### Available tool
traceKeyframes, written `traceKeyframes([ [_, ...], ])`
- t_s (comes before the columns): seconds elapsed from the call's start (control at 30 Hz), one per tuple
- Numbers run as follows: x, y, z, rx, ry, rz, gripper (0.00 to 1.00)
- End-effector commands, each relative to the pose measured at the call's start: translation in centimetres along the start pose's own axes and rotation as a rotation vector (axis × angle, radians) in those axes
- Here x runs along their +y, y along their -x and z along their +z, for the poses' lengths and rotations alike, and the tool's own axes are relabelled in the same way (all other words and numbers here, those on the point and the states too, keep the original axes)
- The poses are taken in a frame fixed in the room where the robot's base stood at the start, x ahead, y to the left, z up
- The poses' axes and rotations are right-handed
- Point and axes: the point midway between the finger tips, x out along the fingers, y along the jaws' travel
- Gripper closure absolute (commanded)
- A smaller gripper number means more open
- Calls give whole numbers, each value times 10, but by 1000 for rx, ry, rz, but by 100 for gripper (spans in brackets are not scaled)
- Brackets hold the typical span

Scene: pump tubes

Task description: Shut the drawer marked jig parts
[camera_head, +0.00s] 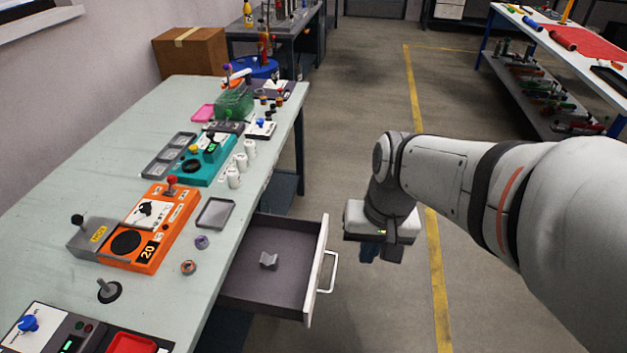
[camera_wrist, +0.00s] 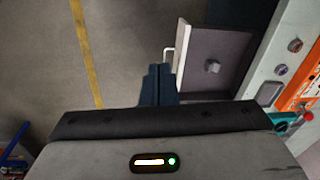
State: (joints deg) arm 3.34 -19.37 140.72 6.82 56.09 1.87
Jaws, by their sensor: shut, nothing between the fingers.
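The drawer (camera_head: 262,243) stands pulled out from under the light green workbench, with a white front panel and a white bar handle (camera_head: 332,272). A small grey block (camera_head: 268,261) lies inside it. No drawer label can be read. My gripper (camera_head: 369,254) hangs over the floor to the right of the drawer, beyond its front, and points down. In the wrist view the fingers of my gripper (camera_wrist: 157,84) are together and empty, to the left of the drawer (camera_wrist: 222,50), close to its handle (camera_wrist: 168,55) in the picture. I see no clear contact.
The workbench (camera_head: 60,200) carries an orange device (camera_head: 135,235), a teal device (camera_head: 200,160), white mugs (camera_head: 240,165) and a small grey tray (camera_head: 215,213) near the edge. Open floor with a yellow line (camera_head: 440,290) lies to the right.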

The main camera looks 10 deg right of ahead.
Motion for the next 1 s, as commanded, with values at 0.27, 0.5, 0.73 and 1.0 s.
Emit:
traceKeyframes([
  [0.27,8,-108,-23,-411,-456,-259,100],
  [0.5,25,-184,-62,-714,-836,-558,100],
  [0.73,65,-257,-107,-941,-1160,-897,100],
  [1.0,110,-310,-136,-1060,-1365,-1182,100],
])
